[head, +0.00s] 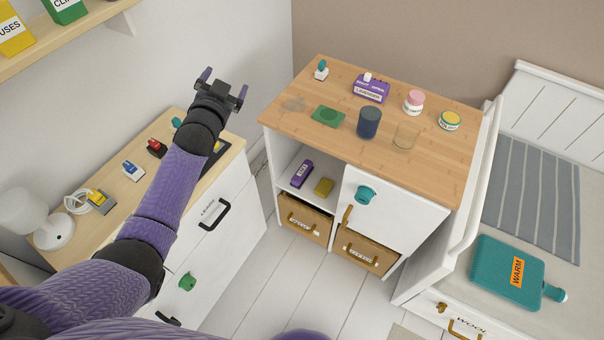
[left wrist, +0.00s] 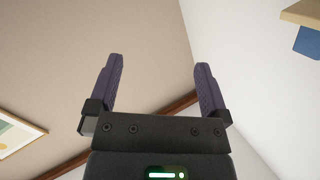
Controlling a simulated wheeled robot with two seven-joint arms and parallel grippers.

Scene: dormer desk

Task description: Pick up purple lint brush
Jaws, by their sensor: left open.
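My left gripper (head: 225,82) is open and empty, raised to the left of the wooden cabinet top and well away from the purple item. The left wrist view shows its two spread fingers (left wrist: 160,62) against wall and ceiling, with nothing between them. My right gripper is not in view.
The wooden top (head: 290,120) holds a purple box (head: 370,88), cups and jars. The floor in front is clear.

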